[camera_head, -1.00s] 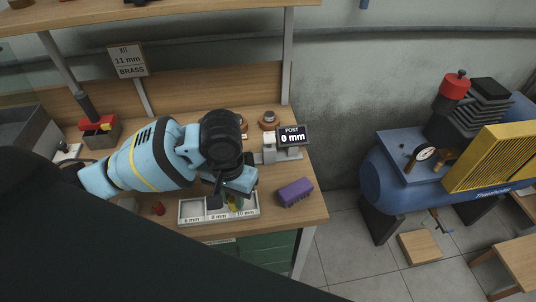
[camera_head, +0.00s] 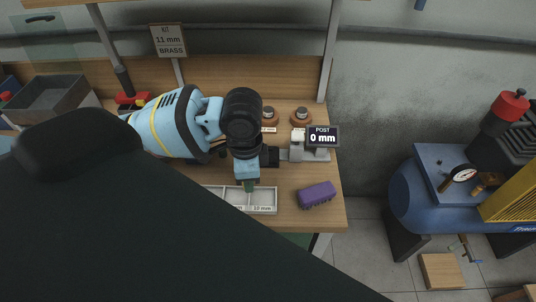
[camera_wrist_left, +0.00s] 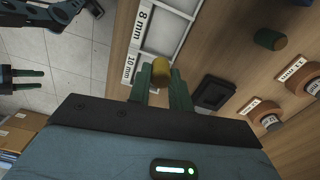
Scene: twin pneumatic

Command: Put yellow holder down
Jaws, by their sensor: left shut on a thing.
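The yellow holder (camera_wrist_left: 162,71) is a small yellow cylinder between the green fingers of my left gripper (camera_wrist_left: 163,82), which is shut on it. In the head view, my left gripper (camera_head: 249,186) points down over the pale tray (camera_head: 262,208); the holder is hidden there. In the left wrist view, the tray (camera_wrist_left: 143,50) has compartments labelled 8 mm and 10 mm. The holder shows beside the 10 mm end; its height above is unclear. My right gripper (camera_wrist_left: 40,79) is at the left of that view, with fingers apart and empty.
A purple block (camera_head: 317,194) lies right of the tray. A post with a "0 mm" display (camera_head: 322,138) stands behind it, near round copper-coloured pieces (camera_head: 300,116). A dark square piece (camera_wrist_left: 212,93) lies near my left gripper. A blue compressor (camera_head: 430,190) stands beyond the bench's right edge.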

